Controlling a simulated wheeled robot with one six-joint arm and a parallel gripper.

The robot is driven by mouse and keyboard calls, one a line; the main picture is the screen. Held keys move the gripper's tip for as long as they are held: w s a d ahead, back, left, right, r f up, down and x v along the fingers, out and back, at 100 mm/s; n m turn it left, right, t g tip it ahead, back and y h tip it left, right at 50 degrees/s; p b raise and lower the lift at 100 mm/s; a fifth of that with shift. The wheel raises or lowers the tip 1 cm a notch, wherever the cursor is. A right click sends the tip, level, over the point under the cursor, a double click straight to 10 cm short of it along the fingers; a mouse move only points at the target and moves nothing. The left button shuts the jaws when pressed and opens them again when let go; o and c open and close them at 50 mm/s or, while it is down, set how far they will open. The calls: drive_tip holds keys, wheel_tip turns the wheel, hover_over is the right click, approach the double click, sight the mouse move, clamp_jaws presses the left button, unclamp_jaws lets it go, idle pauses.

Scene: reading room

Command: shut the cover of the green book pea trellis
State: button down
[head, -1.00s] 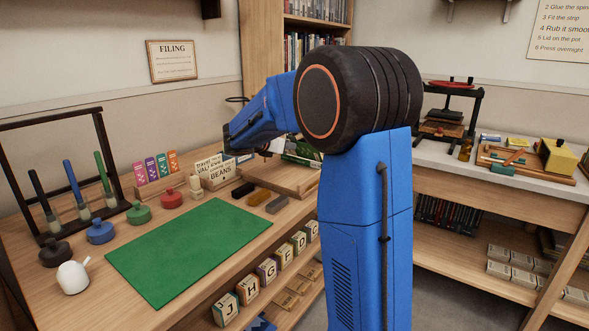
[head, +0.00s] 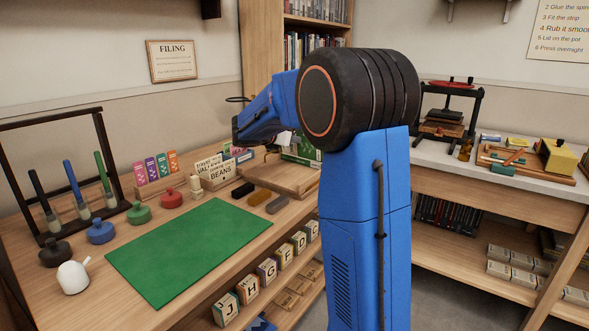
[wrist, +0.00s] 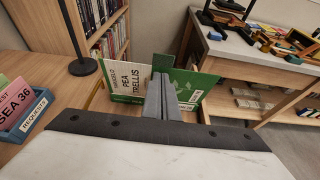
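The green book pea trellis (wrist: 126,80) stands ahead of my gripper in the wrist view. Its left panel is pale with the dark title and green edging. A green panel with white markings (wrist: 193,80) slants away on the right. The two panels spread apart, and their meeting line is hidden behind my fingers. In the head view part of the book (head: 304,149) shows beside my arm.
A wooden board (head: 282,179) lies on the bench under the book. A blue card box (wrist: 24,120) stands at the left. A dark stand (wrist: 82,66) rises behind. A green mat (head: 188,250) lies clear on the bench, with erasers between it and the board.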

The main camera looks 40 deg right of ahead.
sight(299, 135)
drive_tip(key=shift+w+d+r, duration=0.1)
drive_tip(key=shift+w+d, duration=0.1)
drive_tip(key=shift+d, duration=0.3)
drive_tip(key=shift+w+d+r, duration=0.1)
drive_tip(key=shift+w+d, duration=0.05)
drive_tip(key=shift+d, duration=0.45)
drive_tip(key=shift+w+d, duration=0.2)
drive_tip(key=shift+d, duration=0.3)
drive_tip(key=shift+w+d, duration=0.2)
drive_tip(key=shift+d, duration=0.25)
drive_tip(key=s+a+r, duration=0.1)
drive_tip(key=a+r, duration=0.3)
drive_tip(key=r, duration=0.1)
drive_tip(key=shift+s+a, duration=0.35)
idle(0.5)
